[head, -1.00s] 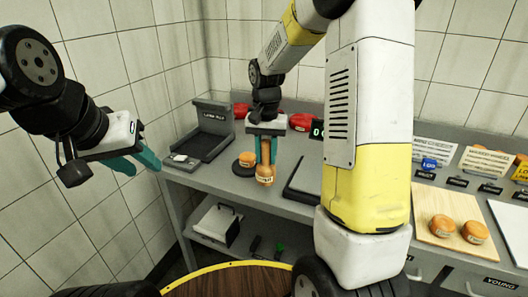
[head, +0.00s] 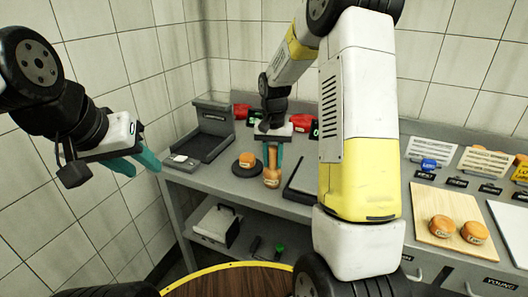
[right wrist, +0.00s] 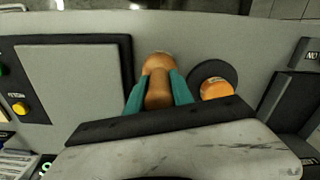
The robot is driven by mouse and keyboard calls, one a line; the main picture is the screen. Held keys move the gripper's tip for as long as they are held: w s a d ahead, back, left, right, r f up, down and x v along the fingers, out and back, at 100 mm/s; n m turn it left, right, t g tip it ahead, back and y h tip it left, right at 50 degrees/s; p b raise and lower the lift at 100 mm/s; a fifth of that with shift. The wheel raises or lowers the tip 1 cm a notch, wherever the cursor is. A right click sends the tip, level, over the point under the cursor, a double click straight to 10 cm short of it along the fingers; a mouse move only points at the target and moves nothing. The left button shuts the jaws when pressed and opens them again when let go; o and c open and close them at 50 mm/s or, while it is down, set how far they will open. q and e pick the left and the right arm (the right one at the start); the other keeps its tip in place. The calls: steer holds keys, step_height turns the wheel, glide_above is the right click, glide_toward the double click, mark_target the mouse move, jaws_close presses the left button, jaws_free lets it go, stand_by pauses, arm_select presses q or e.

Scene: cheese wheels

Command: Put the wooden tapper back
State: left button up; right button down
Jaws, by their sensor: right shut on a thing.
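The wooden tapper (head: 272,179) is a tan, turned wooden piece with a pale label near its lower end. My right gripper (head: 274,150) is shut on it and holds it roughly upright, over the counter near its front edge. In the right wrist view the tapper (right wrist: 158,92) sits between the two teal fingers. Whether its lower end touches the counter, I cannot tell. My left gripper (head: 135,163) is open and empty at the left, in front of the tiled wall.
A small orange cheese wheel (head: 247,158) rests on a dark round pad (head: 238,167), left of the tapper. A dark flat device (head: 297,190) lies to its right. A dark tray with an upright back (head: 213,115) stands at the counter's left end. A wooden board (head: 440,243) bears two cheeses.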

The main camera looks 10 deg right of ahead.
steer(key=c, duration=1.1)
jaws_free()
step_height(320, 180, up, 12)
steer(key=shift+f, duration=0.2)
steer(key=shift+s+r, duration=0.1)
steer(key=shift+r, duration=0.25)
steer(key=s+a+r+n+t+y, duration=0.1)
steer(key=s+r+n+t, duration=0.1)
steer(key=s, duration=1)
steer(key=s+a+r+n+t+y, duration=0.1)
steer(key=s+r+t, duration=0.3)
steer(key=s, duration=0.8)
steer(key=shift+a+r+n, duration=0.15)
steer(key=shift+r+n, duration=0.3)
steer(key=shift+n, duration=0.25)
